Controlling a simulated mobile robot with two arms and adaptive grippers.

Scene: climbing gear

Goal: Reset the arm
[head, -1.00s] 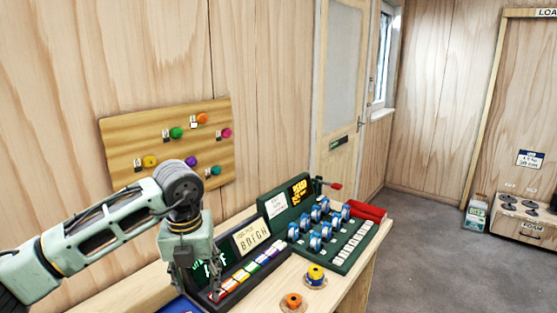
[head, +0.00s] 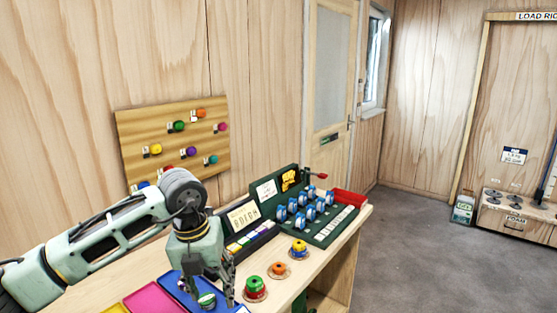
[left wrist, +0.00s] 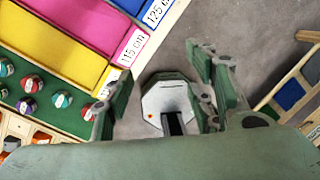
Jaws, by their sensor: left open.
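My left gripper (head: 208,292) is open in the head view, in front of the blue tray (head: 172,283) at the near side of the bench. A small green and white round piece (head: 206,299) shows between its fingers there; I cannot tell whether it touches them. My right gripper is in neither view.
A pink tray (head: 150,300) is beside the blue one. A pegboard (head: 172,142) hangs on the wall. Floor (head: 430,250) right of the bench is clear.

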